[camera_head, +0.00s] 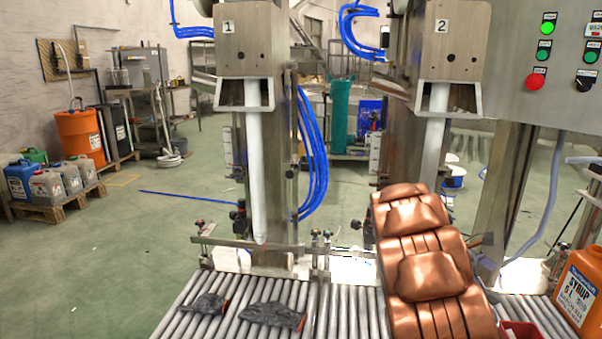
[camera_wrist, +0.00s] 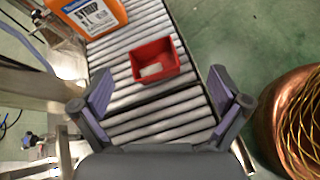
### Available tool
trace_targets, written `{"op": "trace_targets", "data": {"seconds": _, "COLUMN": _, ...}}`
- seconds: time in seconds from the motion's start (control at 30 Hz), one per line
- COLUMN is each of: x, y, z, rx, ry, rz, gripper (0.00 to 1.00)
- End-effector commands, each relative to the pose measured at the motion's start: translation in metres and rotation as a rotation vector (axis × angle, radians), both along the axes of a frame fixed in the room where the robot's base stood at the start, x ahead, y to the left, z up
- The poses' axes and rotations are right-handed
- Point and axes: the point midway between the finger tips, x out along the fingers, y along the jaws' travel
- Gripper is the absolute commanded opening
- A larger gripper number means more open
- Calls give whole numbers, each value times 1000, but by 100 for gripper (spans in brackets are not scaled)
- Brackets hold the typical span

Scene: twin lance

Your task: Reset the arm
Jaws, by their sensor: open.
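My gripper (camera_wrist: 160,88) is open in the wrist view, its two purple-padded fingers spread wide with nothing between them. Beyond the fingers, the roller conveyor (camera_wrist: 122,75) carries a red open bin (camera_wrist: 168,71) with a small pale item inside. In the head view, my copper-coloured arm rises over the right part of the conveyor (camera_head: 240,325) and hides the rollers behind it. The gripper itself cannot be made out there.
An orange syrup container (camera_head: 577,297) stands at the right edge; it also shows in the wrist view (camera_wrist: 92,16). White lances hang under heads 1 (camera_head: 255,180) and 2 (camera_head: 434,150). Two dark crumpled items (camera_head: 203,308) lie on the left rollers.

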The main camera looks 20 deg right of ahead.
Motion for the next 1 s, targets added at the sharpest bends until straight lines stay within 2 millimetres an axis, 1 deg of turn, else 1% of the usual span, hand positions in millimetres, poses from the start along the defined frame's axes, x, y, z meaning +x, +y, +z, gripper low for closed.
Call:
{"op": "trace_targets", "data": {"seconds": 0.03, "x": -2, "y": 16, "z": 30, "rx": 1, "ry": -37, "rz": -15, "gripper": 99}}
{"op": "trace_targets", "data": {"seconds": 0.27, "x": -12, "y": 86, "z": 92, "rx": 21, "ry": -210, "rz": -99, "gripper": 99}}
{"op": "trace_targets", "data": {"seconds": 0.3, "x": -14, "y": 99, "z": 101, "rx": 28, "ry": -240, "rz": -114, "gripper": 99}}
{"op": "trace_targets", "data": {"seconds": 0.47, "x": -25, "y": 149, "z": 138, "rx": 61, "ry": -351, "rz": -175, "gripper": 99}}
{"op": "trace_targets", "data": {"seconds": 0.5, "x": -27, "y": 162, "z": 147, "rx": 71, "ry": -379, "rz": -190, "gripper": 99}}
{"op": "trace_targets", "data": {"seconds": 0.67, "x": -40, "y": 214, "z": 180, "rx": 119, "ry": -480, "rz": -255, "gripper": 99}}
{"op": "trace_targets", "data": {"seconds": 0.7, "x": -44, "y": 227, "z": 188, "rx": 133, "ry": -503, "rz": -271, "gripper": 99}}
{"op": "trace_targets", "data": {"seconds": 0.87, "x": -60, "y": 279, "z": 219, "rx": 193, "ry": -585, "rz": -337, "gripper": 99}}
{"op": "trace_targets", "data": {"seconds": 1.0, "x": -77, "y": 324, "z": 244, "rx": 254, "ry": -644, "rz": -396, "gripper": 99}}
